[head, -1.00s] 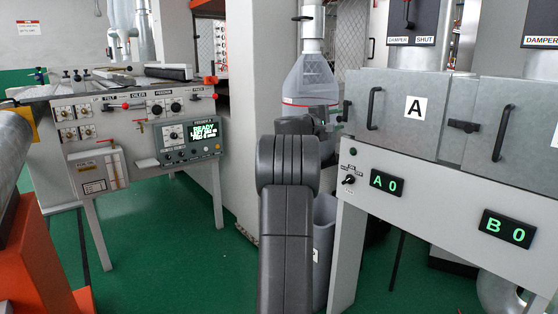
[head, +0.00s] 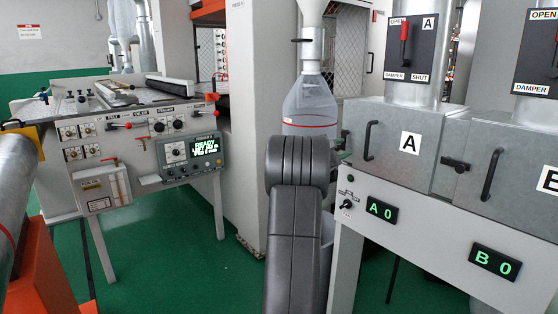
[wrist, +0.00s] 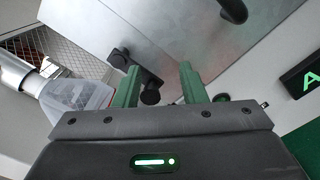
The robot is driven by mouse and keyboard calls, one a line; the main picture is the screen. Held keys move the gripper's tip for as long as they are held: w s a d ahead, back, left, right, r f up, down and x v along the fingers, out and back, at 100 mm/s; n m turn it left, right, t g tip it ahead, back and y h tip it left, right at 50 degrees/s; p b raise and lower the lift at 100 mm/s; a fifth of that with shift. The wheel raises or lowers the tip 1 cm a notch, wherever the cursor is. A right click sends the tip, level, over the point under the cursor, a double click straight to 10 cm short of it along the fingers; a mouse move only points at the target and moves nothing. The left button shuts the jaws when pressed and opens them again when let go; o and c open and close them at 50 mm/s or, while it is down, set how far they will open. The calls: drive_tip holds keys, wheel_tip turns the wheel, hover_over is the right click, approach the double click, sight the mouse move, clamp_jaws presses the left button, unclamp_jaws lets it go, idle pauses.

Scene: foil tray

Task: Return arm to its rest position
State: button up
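My gripper (wrist: 160,88) shows in the wrist view with its two green fingers apart and nothing between them. Behind the fingers are a grey metal door panel (wrist: 190,40) and a black latch (wrist: 148,85). I cannot tell whether the fingers touch the latch. In the head view my dark grey arm rises in the lower middle and hides the gripper almost wholly, close to the left side of the cabinet with door A (head: 385,142).
Door A has a black handle (head: 369,140), with a damper lever (head: 404,46) above. Displays read A 0 (head: 381,209) and B 0 (head: 495,262). A clear hopper (head: 310,100) hangs behind my arm. A control bench (head: 145,150) stands left. Green floor (head: 180,265) is open between.

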drive_tip(key=shift+s+d+r+n+p, duration=0.3)
drive_tip(key=shift+n+p, duration=0.4)
drive_tip(key=shift+p, duration=0.8)
drive_tip(key=shift+s+r+n+p, duration=0.1)
drive_tip(key=shift+r+n+p, duration=0.45)
drive_tip(key=shift+p, duration=0.95)
drive_tip(key=n+p, duration=0.1)
drive_tip(key=p, duration=0.1)
drive_tip(key=n+p, duration=0.1)
drive_tip(key=p, duration=0.2)
drive_tip(key=n+p, duration=0.2)
drive_tip(key=p, duration=0.1)
drive_tip(key=shift+s+d+r, duration=0.25)
drive_tip(key=shift+s+r, duration=0.1)
drive_tip(key=shift+p, duration=0.5)
drive_tip(key=shift+s+a+f, duration=0.1)
drive_tip(key=shift+s+a, duration=0.2)
drive_tip(key=shift+a, duration=0.1)
drive_tip(key=shift+a+b, duration=0.1)
drive_tip(key=shift+b, duration=0.2)
